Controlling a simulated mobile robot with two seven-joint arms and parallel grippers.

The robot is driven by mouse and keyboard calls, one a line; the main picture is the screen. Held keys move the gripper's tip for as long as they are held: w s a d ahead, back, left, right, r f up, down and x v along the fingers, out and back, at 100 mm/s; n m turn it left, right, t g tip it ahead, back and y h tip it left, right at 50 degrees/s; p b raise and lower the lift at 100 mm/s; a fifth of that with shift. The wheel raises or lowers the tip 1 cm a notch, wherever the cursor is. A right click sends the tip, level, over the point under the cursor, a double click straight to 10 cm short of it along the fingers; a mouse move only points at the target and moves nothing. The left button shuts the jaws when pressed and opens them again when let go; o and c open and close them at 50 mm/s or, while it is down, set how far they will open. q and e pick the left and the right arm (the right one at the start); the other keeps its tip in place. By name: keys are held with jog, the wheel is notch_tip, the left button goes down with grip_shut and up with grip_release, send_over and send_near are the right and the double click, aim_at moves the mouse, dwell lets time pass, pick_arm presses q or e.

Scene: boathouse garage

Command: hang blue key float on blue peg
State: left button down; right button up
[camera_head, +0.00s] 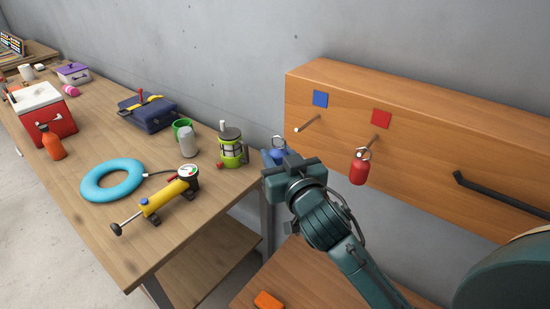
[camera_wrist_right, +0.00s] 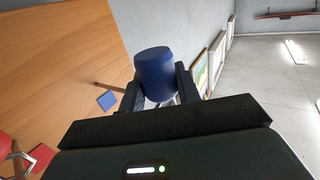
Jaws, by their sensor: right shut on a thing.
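The blue key float (camera_wrist_right: 154,68) is a short blue cylinder between the two fingers of my right gripper (camera_wrist_right: 160,88) in the wrist view. In the head view the float (camera_head: 279,155) shows partly behind the gripper (camera_head: 278,162), with a metal ring above it. The gripper is shut on it. The blue peg (camera_head: 307,124) is a bare rod under a blue square (camera_head: 320,98) on the wooden board. The float is apart from the peg, to its left and lower in the head view. My left gripper is not in view.
A red float (camera_head: 357,170) hangs on the peg under the red square (camera_head: 381,117). A black bar (camera_head: 500,197) sticks out of the board (camera_head: 435,144) at the right. The workbench (camera_head: 100,205) at the left holds a lantern (camera_head: 231,148), a pump and other items.

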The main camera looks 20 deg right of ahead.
jog(key=w+d+f, duration=0.1)
jog(key=w+d, duration=0.3)
jog(key=d, duration=0.3)
jog(key=shift+w+d+f, duration=0.2)
jog(key=shift+w+d, duration=0.05)
jog(key=shift+d, duration=0.1)
dwell(0.6)
dwell(0.6)
jog(key=o, duration=1.2)
jog(key=shift+c, duration=0.2)
jog(key=shift+f, duration=0.1)
